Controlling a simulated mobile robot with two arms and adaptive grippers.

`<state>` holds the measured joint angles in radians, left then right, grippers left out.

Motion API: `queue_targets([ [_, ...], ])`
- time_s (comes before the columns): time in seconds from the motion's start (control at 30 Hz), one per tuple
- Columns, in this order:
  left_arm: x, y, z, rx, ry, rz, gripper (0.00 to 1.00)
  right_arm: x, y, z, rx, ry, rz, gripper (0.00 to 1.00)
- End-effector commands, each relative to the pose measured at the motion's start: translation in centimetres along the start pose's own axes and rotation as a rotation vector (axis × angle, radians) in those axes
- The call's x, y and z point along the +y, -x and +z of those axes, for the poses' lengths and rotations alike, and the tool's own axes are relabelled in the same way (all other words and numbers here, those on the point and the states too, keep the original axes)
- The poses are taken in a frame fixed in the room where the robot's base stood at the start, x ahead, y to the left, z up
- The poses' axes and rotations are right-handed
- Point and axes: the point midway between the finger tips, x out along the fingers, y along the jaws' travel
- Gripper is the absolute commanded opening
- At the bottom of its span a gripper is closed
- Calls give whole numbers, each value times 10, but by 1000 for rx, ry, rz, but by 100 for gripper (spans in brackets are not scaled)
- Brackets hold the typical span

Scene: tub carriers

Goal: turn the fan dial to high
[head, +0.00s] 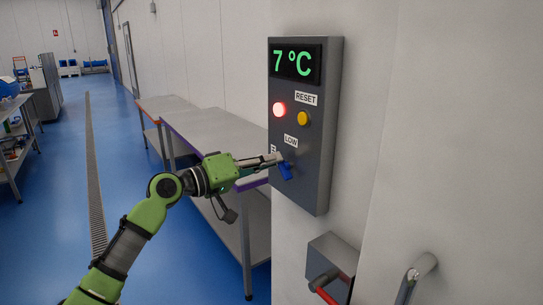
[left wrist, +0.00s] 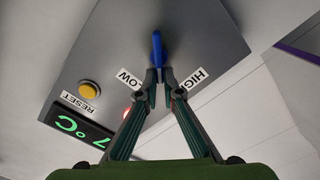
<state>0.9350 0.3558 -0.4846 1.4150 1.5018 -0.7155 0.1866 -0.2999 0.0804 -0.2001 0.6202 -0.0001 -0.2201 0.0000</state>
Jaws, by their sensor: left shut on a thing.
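The fan dial is a blue knob (head: 286,172) low on a grey wall panel (head: 322,150). A LOW label (head: 291,141) sits above it in the head view, and another label (head: 273,149) is partly hidden by the gripper. In the left wrist view the blue knob (left wrist: 157,46) shows between the LOW label (left wrist: 128,79) and the HIGH label (left wrist: 195,79). My left gripper (head: 278,159) is shut on the knob; its fingertips (left wrist: 163,82) cover part of it. I cannot tell which label the dial points at. My right gripper is not in view.
The panel also has a display reading 7 °C (head: 296,63), a lit red lamp (head: 279,110) and a yellow button (head: 303,118) under a RESET label (head: 306,99). A box with a red handle (head: 325,290) is below. Tables (head: 215,130) stand along the wall.

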Motion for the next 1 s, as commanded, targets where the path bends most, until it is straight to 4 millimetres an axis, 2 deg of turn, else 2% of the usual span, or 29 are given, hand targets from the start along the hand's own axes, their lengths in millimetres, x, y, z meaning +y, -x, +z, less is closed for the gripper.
queue_targets([
  [0.5, -10, 0, 1, 1, 475, 0, 0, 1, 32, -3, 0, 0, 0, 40],
  [0.8, -15, 0, 4, 2, 662, 0, 0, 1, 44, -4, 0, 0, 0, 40],
  [1.0, -16, 0, 5, 2, 724, 0, 0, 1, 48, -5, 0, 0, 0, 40],
])
